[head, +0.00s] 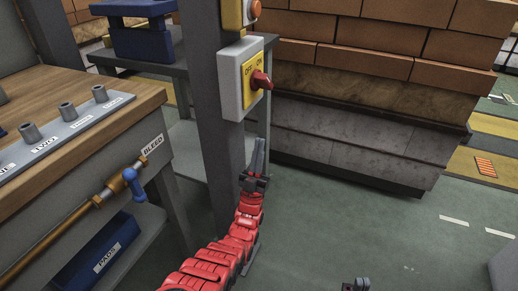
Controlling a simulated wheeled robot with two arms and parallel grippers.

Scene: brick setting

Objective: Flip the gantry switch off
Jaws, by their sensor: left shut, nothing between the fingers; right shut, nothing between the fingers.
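The gantry switch is a grey box (230,85) with a yellow plate (248,86) on a dark grey post, in the upper middle of the head view. Its plate carries the words OFF at left and ON at right. A red handle (262,80) sticks out from the plate on the right, on the ON side. My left gripper (259,143), on the red arm, points up below the box. Its fingers are shut and empty, apart from the handle. My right gripper (359,284) shows only in small part at the bottom edge, shut.
Another control with an orange button (254,9) sits above the switch. A wooden bench (75,92) with a pipe and blue valve (133,182) stands left. A brick stack (350,65) on a grey base is behind right. The green floor (345,220) is clear.

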